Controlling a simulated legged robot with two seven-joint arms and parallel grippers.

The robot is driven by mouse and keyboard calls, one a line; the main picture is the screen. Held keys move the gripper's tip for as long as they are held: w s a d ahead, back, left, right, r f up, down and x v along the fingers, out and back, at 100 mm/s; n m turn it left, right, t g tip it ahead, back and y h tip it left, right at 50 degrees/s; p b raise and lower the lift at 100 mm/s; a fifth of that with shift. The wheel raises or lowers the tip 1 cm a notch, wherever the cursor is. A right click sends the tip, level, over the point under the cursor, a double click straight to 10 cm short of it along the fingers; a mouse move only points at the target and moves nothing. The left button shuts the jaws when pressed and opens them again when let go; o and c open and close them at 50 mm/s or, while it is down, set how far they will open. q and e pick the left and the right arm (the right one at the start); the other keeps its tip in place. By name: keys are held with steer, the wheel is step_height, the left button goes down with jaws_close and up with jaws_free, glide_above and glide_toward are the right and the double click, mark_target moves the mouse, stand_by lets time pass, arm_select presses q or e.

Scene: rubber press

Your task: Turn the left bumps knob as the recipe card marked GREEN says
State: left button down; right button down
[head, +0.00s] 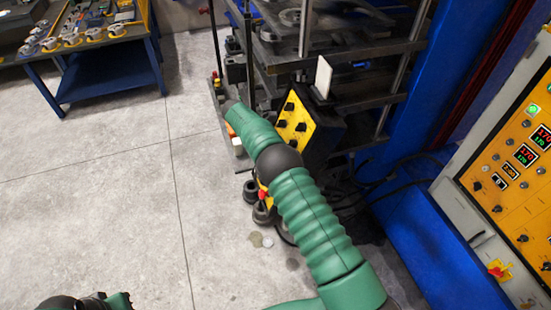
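A yellow control box (297,122) with several black knobs stands at the lower part of the press. The knobs' labels and pointer settings are too small to read. A pale card (323,77) stands upright just above the box; I see no writing or GREEN mark on it. My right arm reaches up from the bottom right, and its green forearm ends just left of the box, covering part of its lower left side. The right gripper's fingers do not show. Only a piece of my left arm shows at the bottom left edge, without its gripper.
The press (345,50) has stacked dark plates and metal posts. A larger yellow panel (515,150) with lit displays and knobs is at the right, beside a blue column (400,130). A blue table (110,75) with reels is at the upper left.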

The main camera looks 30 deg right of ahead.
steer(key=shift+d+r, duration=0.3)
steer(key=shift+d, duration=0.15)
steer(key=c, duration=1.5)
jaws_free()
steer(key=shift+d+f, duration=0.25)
arm_select(q)
steer(key=shift+d+r, duration=0.15)
steer(key=shift+d, duration=0.4)
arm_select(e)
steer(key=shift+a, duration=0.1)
arm_select(q)
steer(key=shift+a, duration=0.15)
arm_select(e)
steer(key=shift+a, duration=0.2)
